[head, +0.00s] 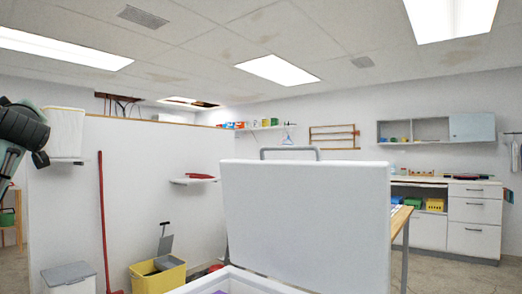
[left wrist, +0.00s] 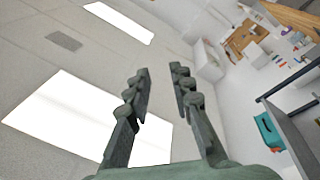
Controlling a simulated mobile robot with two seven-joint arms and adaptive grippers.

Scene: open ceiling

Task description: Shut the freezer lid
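The freezer lid (head: 305,222) is a large white panel standing raised, close to upright, in the middle of the head view. A grey bar handle (head: 289,150) shows along its top edge. The white rim of the freezer (head: 235,280) shows at the bottom edge of the view, below the lid; most of the freezer is out of view. Part of my left arm shows at the far left of the head view, well apart from the lid. In the left wrist view my left gripper (left wrist: 160,80) is open and empty, with ceiling between its fingers. My right gripper is not in view.
A yellow bucket (head: 157,281) and a white bin (head: 68,279) stand on the floor at left, near a red-handled pole (head: 103,220). A wooden-topped table (head: 400,220) stands behind the lid at right. White drawers (head: 474,220) line the back right.

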